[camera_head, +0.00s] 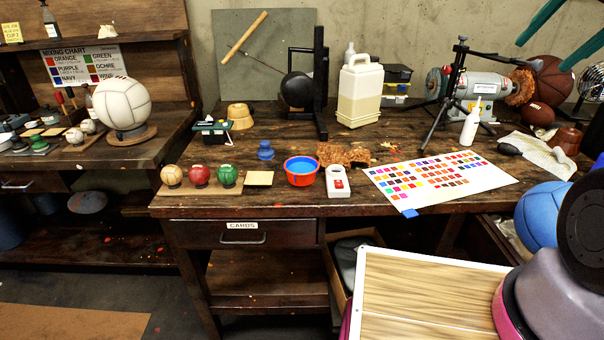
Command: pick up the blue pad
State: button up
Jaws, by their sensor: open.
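A small blue pad (265,150) with a knob-like top stands upright on the dark wooden workbench (290,208), left of the middle. It is in plain view and nothing covers it. A flat blue square (410,213) lies at the bench's front edge, by the lower corner of the colour chart. My gripper is not in view.
A red bowl of blue liquid (301,170) and a white device (338,182) stand right of the pad. Red (199,173) and green (227,175) balls sit to its front left.

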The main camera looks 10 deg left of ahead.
aim_at(266, 153)
jog(key=i+j+u, duration=0.2)
jog(key=j, duration=0.2)
jog(key=j+u, duration=0.25)
jog(key=j, duration=0.2)
jog(key=i+j+u, duration=0.2)
jog(key=j, duration=0.2)
jog(key=i+j+u, duration=0.2)
jog(key=j, duration=0.15)
jog(key=k, duration=0.1)
